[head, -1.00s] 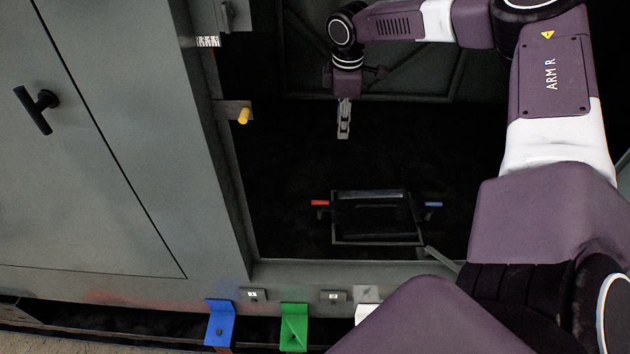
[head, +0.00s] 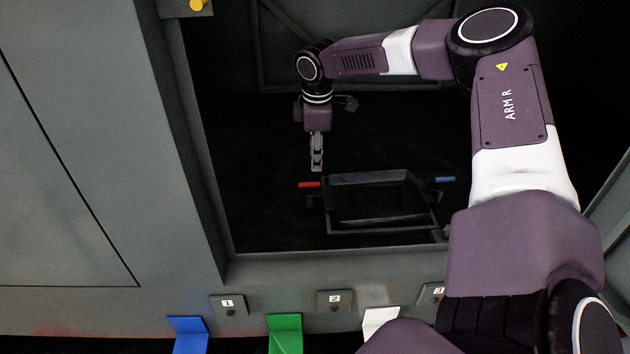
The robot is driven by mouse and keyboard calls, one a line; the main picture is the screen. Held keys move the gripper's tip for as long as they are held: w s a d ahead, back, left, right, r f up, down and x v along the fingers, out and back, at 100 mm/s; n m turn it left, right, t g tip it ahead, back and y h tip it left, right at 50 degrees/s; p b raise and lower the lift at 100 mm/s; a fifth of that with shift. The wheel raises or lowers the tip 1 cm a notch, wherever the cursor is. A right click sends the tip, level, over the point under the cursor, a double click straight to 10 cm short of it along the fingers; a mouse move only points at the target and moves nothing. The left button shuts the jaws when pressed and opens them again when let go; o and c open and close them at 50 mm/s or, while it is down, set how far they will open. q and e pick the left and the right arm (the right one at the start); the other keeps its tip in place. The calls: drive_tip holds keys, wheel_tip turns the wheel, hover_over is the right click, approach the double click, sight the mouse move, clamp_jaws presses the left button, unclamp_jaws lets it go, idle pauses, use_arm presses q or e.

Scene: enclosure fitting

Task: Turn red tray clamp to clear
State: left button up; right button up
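The red tray clamp (head: 309,185) is a small red lever at the left side of a dark tray (head: 380,229) inside the enclosure. It points left, out from the tray. My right gripper (head: 316,168) points down just above the red clamp and looks a little apart from it. Its fingers look close together, but the view does not show whether they are shut. A blue clamp (head: 445,180) sits at the tray's right side. My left gripper is not in view.
The enclosure's front sill (head: 300,268) carries numbered plates. Blue (head: 189,335), green (head: 285,333) and white (head: 380,320) tabs stand below it. A yellow knob (head: 197,5) is at the upper left. A grey door panel (head: 60,200) fills the left. My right arm covers the right side.

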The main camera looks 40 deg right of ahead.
sight(316, 183)
drive_tip(key=f+b, duration=0.1)
drive_tip(key=f, duration=0.2)
drive_tip(key=w+f+b, duration=0.1)
drive_tip(key=f, duration=0.3)
drive_tip(key=d+f, duration=0.1)
drive_tip(key=f, duration=0.3)
drive_tip(key=shift+w+b, duration=0.15)
drive_tip(key=shift+b, duration=0.25)
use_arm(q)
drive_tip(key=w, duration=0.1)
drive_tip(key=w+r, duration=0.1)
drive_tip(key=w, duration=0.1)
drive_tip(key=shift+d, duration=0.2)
use_arm(e)
clamp_jaws()
